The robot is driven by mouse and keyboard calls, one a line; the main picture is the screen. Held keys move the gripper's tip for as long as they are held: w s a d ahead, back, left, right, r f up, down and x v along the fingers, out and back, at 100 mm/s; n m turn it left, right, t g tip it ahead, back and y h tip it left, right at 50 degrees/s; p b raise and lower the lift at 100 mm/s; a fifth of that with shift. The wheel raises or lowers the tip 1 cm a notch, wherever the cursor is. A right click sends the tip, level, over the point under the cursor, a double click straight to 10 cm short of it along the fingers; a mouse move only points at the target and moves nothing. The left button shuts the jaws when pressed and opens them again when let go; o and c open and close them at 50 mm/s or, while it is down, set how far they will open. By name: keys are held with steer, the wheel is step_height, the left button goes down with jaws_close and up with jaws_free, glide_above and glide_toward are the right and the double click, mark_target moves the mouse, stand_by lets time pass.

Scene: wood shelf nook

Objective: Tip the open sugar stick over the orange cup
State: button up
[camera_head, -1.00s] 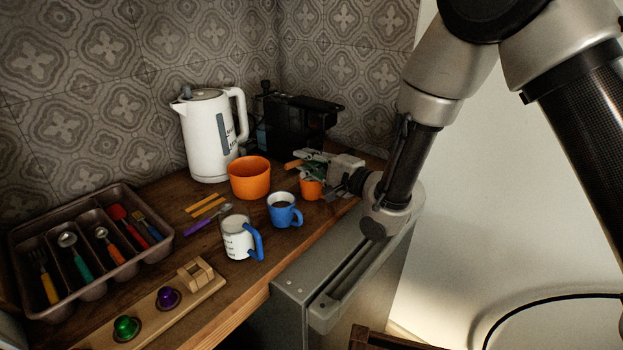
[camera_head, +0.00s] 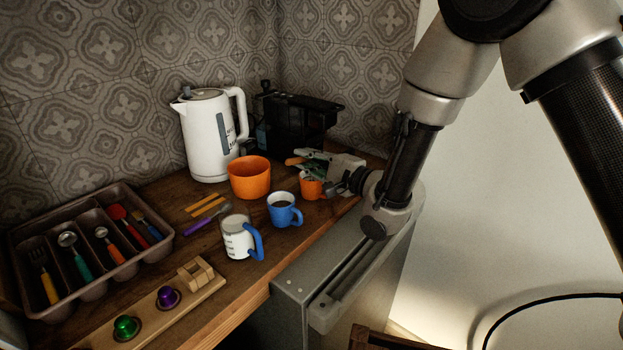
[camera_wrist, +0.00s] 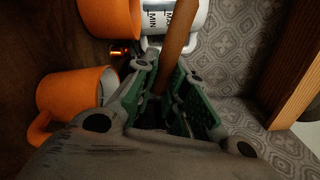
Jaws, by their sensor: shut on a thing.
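The sugar stick (camera_wrist: 178,42), orange-brown, is held between my gripper's green-padded fingers (camera_wrist: 178,95). In the head view the stick (camera_head: 295,161) sticks out to the left of my gripper (camera_head: 312,162), nearly level. The small orange cup (camera_head: 311,189) stands upright on the counter just below my gripper, partly covered by it. In the wrist view the cup (camera_wrist: 70,95) is left of the fingers, apart from the stick's visible end. The stick's open end and any sugar are too small to tell.
A larger orange bowl (camera_head: 250,180) and white kettle (camera_head: 206,135) stand left of the cup, a black machine (camera_head: 297,125) behind. A blue cup (camera_head: 284,210) and white mug (camera_head: 238,238) stand in front. Two more sticks (camera_head: 205,206), a spoon and a cutlery tray (camera_head: 20,235) lie left.

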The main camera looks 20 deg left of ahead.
steer(key=shift+w+d+r+m+p, duration=0.1)
steer(key=shift+m+p, duration=0.1)
steer(key=shift+m, duration=0.6)
steer(key=shift+w+m+p, duration=0.1)
steer(key=shift+m+p, duration=0.05)
steer(key=shift+m, duration=0.65)
stand_by(0.9)
steer(key=shift+w+m, duration=0.2)
steer(key=shift+m, duration=1.8)
stand_by(1.2)
stand_by(0.9)
